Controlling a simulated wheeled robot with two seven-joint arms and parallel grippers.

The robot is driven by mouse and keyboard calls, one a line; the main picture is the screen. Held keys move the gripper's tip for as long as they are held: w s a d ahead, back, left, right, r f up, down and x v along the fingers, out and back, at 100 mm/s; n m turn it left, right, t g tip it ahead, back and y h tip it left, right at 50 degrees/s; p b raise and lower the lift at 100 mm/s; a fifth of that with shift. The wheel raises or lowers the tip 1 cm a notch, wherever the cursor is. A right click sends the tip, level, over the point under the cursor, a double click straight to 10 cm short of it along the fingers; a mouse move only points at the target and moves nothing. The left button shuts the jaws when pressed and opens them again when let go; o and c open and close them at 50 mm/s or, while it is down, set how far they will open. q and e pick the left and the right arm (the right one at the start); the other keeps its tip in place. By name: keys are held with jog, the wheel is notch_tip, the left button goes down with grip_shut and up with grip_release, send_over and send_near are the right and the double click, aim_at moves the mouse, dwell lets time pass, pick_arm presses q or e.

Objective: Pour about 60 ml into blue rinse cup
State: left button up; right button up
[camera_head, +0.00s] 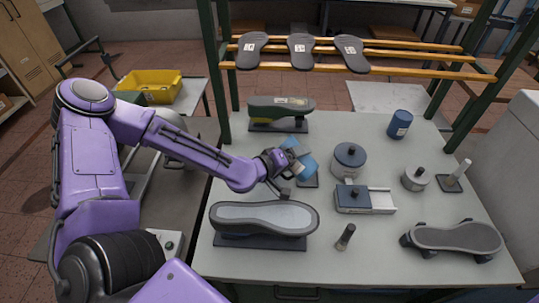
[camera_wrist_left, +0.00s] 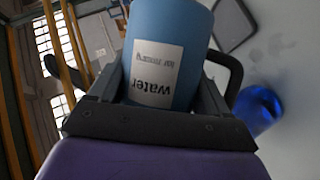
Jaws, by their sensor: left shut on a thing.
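My left gripper (camera_head: 283,165) is shut on a light blue container (camera_head: 308,166), held over the left middle of the table. In the left wrist view the container (camera_wrist_left: 168,45) sits between the fingers (camera_wrist_left: 160,95), with a white label reading "water". In the head view it looks tilted; its contents are hidden. A darker blue cup (camera_head: 399,124) with a pale label stands upright at the table's back right, apart from the gripper. A deep blue round thing (camera_wrist_left: 258,108) shows in the wrist view; I cannot tell if it is that cup. My right gripper is not in view.
A shoe last (camera_head: 265,217) lies in front of the gripper, another shoe form (camera_head: 280,112) behind it. A grey round pot (camera_head: 348,160) and a box with a slide (camera_head: 353,198) stand to the right. A rack (camera_head: 400,57) with several soles spans the back.

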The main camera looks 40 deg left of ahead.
pick_arm(q)
jog(key=shift+r+m+p, duration=0.3)
jog(key=shift+r+p, duration=0.2)
jog(key=shift+a+y, duration=0.1)
jog(key=shift+y, duration=0.2)
jog(key=shift+f+m+p, duration=0.1)
jog(key=shift+m+p, duration=0.2)
jog(key=shift+f, duration=0.1)
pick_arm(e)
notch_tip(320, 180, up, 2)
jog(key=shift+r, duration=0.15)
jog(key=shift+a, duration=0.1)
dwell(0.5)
